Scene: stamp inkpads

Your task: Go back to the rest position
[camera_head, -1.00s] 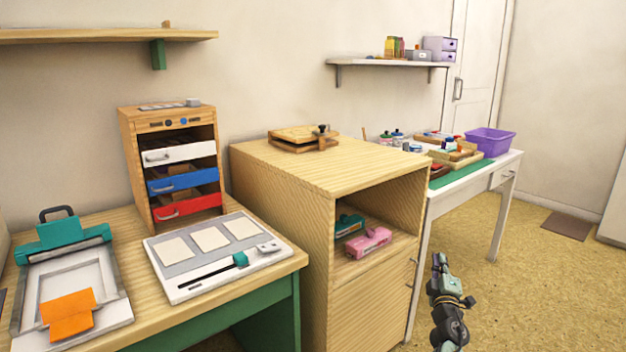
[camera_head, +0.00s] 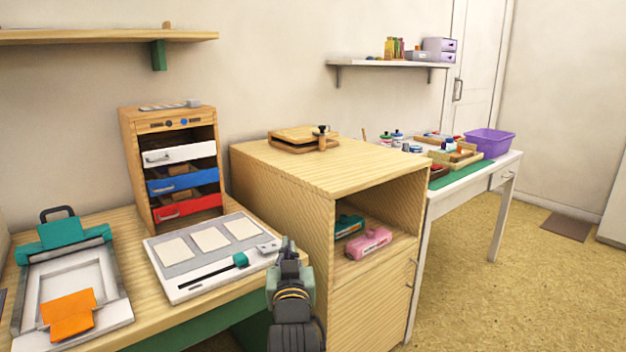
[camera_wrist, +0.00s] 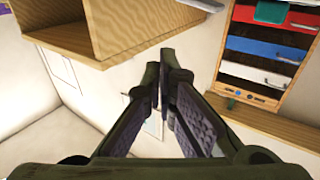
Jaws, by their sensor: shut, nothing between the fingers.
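My gripper (camera_head: 287,250) is in front of the right end of the left table in the head view, beside the wooden cabinet. In the wrist view my gripper (camera_wrist: 166,75) has its two fingers together, with nothing seen between them. The wrist picture is turned, with the cabinet (camera_wrist: 110,25) at the top and the drawer unit (camera_wrist: 262,55) at the upper right. Part of the table's right edge is hidden behind my arm in the head view.
The left table (camera_head: 215,302) holds a white board with a slider (camera_head: 190,285), a teal-topped press (camera_head: 65,235) and a drawer unit (camera_head: 128,140). The wooden cabinet (camera_head: 375,305) holds teal and pink stamp-like items. Open floor (camera_head: 545,290) lies at right.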

